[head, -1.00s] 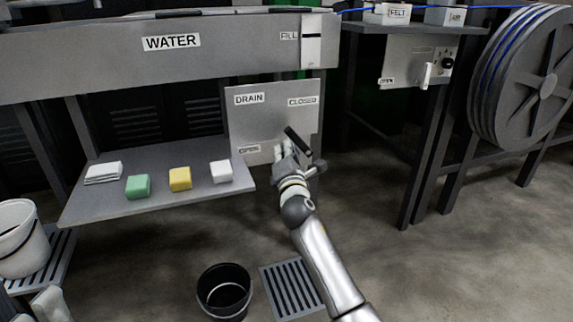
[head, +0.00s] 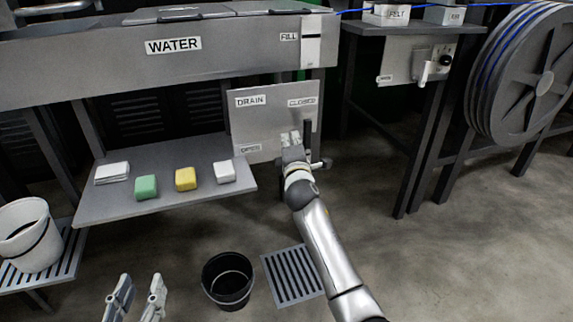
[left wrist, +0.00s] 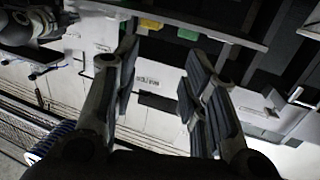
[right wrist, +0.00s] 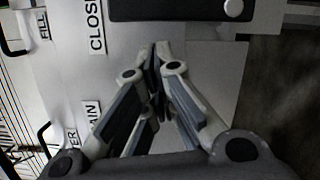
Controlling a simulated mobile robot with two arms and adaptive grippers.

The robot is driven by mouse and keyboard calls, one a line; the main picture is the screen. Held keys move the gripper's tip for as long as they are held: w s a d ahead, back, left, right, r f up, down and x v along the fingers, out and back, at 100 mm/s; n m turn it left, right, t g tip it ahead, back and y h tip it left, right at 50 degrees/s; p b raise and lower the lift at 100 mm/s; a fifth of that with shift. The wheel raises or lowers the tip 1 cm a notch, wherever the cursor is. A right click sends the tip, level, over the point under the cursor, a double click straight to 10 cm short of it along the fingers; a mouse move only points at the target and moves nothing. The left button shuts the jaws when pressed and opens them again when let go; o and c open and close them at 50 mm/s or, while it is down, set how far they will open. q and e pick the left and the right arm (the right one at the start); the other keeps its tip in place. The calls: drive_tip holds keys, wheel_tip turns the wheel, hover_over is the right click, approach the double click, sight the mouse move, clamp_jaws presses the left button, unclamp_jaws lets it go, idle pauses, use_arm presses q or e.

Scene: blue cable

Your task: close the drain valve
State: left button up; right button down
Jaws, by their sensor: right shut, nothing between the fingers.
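The drain panel (head: 275,110) carries the labels DRAIN, CLOSED and OPEN. Its dark valve lever (head: 307,135) stands about upright, with its upper end just under the CLOSED label (head: 302,102). In the right wrist view the dark lever (right wrist: 170,9) crosses the top edge, with a pale round knob at one end. My right gripper (head: 291,137) is shut and empty in front of the panel, just left of the lever; its fingers hide part of the panel. I cannot tell whether it touches the lever. My left gripper (head: 139,284) is open and empty at the lower left.
A shelf (head: 120,205) with a white stack and green, yellow and white blocks lies left of the panel. A black bucket (head: 228,278) and a floor grate (head: 292,276) are below. A white bucket (head: 30,235) stands left. A cable reel (head: 520,80) is at right.

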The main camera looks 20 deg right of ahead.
use_arm(q)
drive_tip(key=s+a+f+g+y+p, duration=0.3)
drive_tip(key=s+a+f+g, duration=0.2)
drive_tip(key=s+f+g, duration=0.6)
drive_tip(key=shift+s+a+f+p, duration=0.15)
drive_tip(key=shift+s+f+p, duration=0.2)
drive_tip(key=shift+s+f, duration=0.8)
use_arm(e)
drive_tip(key=shift+d+r+m+g, duration=0.2)
drive_tip(key=shift+d+r+m, duration=0.15)
drive_tip(key=shift+m, duration=0.35)
drive_tip(key=shift+d+r+m+g, duration=0.25)
drive_tip(key=shift+d+m, duration=0.2)
drive_tip(key=shift+m, duration=0.25)
use_arm(q)
drive_tip(key=shift+w+a+f+n, duration=0.1)
drive_tip(key=shift+w+f+n, duration=0.2)
drive_tip(key=shift+w, duration=0.05)
use_arm(e)
drive_tip(key=shift+a, duration=0.1)
